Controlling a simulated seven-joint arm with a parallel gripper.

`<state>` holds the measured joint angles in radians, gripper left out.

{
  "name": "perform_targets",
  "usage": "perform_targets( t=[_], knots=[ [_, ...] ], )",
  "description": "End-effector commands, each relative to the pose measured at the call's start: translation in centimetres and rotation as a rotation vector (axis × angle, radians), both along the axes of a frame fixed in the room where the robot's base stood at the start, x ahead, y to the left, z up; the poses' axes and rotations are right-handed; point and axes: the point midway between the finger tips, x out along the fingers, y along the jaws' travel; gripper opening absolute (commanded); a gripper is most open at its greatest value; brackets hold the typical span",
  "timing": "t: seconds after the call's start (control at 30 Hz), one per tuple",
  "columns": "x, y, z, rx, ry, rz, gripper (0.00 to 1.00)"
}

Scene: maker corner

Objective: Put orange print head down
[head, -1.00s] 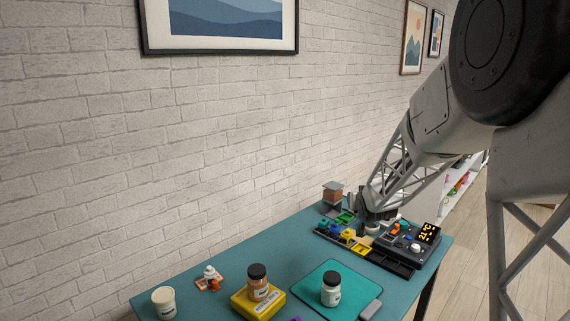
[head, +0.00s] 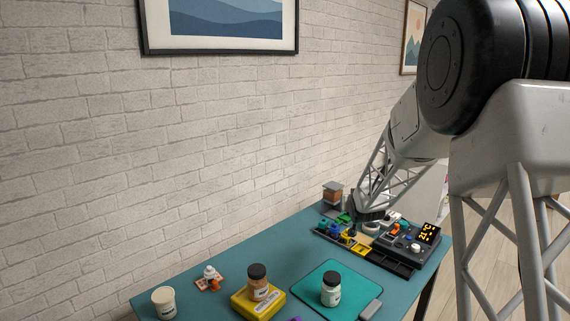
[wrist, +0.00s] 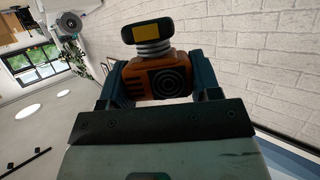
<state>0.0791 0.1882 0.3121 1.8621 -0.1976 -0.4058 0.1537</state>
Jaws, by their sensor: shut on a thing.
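The orange print head (wrist: 138,84) is between the two dark blue fingers of my gripper (wrist: 158,80) in the wrist view. It has an orange body with a round black fan grille, a ribbed silver neck and a black end with a yellow patch. My gripper is shut on it. In the head view my gripper (head: 356,226) is over the far part of the table, low above the black tray (head: 390,263) or just behind it. The print head cannot be made out there, and I cannot tell whether it touches anything.
The tray holds yellow (head: 347,237), blue and green pieces. A dark station with a lit temperature display (head: 428,233) stands to its right. A brown-and-grey block (head: 332,193) is behind. Jars stand on a yellow box (head: 248,303) and teal mat (head: 318,281) nearer.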

Motion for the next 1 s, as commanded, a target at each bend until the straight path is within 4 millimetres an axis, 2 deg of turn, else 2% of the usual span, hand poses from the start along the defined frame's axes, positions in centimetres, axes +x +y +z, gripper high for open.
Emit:
perform_targets(
  t=[0.5, 1.0],
  knots=[
    [7.6, 2.4, -7.0, 0.002, 0.000, 0.001, 0.30],
    [13.7, 4.9, -14.4, -0.002, 0.000, 0.000, 0.30]
  ],
)
